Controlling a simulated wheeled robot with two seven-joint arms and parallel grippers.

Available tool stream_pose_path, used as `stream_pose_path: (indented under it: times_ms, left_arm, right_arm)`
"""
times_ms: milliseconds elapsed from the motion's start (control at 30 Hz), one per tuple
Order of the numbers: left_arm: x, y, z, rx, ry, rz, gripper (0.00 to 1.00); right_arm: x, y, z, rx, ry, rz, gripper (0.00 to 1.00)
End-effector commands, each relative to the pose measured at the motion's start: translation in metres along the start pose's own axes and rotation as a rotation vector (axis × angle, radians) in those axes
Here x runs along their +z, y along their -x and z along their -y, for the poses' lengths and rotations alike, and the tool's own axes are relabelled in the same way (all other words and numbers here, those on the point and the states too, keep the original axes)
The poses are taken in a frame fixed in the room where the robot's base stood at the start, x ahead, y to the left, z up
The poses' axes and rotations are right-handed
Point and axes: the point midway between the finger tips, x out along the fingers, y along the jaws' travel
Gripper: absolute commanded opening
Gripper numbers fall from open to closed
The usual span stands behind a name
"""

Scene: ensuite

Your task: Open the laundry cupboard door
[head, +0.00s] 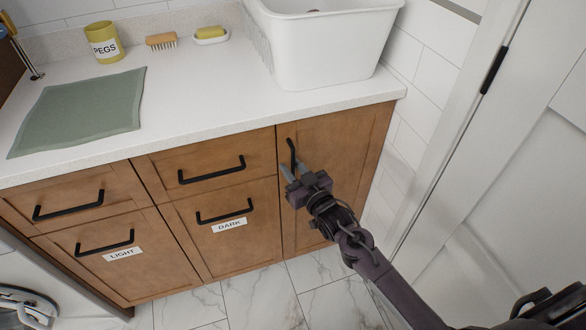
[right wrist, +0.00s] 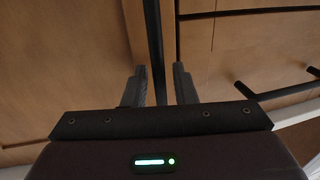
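The cupboard door (head: 336,150) is a brown wooden panel at the right end of the cabinet, below the white sink. It looks shut. Its black upright handle (head: 292,152) is near the door's left edge. My right gripper (head: 289,172) is at the lower part of this handle. In the right wrist view the black handle (right wrist: 154,45) runs between the two fingers of my right gripper (right wrist: 159,84), with visible gaps on both sides, so the fingers are open around it. My left gripper is not in view.
Drawers marked LIGHT (head: 122,254) and DARK (head: 229,225) lie left of the door. A white sink (head: 320,50) stands on the counter (head: 200,100). A white panelled door (head: 500,190) is close on the right. The marble-look floor (head: 250,300) in front is clear.

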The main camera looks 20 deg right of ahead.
Motion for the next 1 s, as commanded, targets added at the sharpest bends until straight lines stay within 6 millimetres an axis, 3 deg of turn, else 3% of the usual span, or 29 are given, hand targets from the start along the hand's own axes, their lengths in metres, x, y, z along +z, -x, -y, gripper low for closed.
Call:
stream_pose_path:
  times_ms: [100,300,767,1000]
  left_arm:
    - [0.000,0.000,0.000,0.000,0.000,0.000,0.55]
    - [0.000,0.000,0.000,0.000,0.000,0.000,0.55]
    - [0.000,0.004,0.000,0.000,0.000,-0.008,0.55]
    - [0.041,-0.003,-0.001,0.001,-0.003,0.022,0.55]
  right_arm:
    - [0.000,0.000,0.000,0.000,0.000,0.000,0.22]
    - [0.000,0.000,0.000,0.000,0.000,0.000,0.00]
    - [-0.002,0.009,-0.001,-0.026,0.002,0.000,0.00]
    - [-0.003,0.048,-0.002,-0.149,0.005,0.006,0.00]
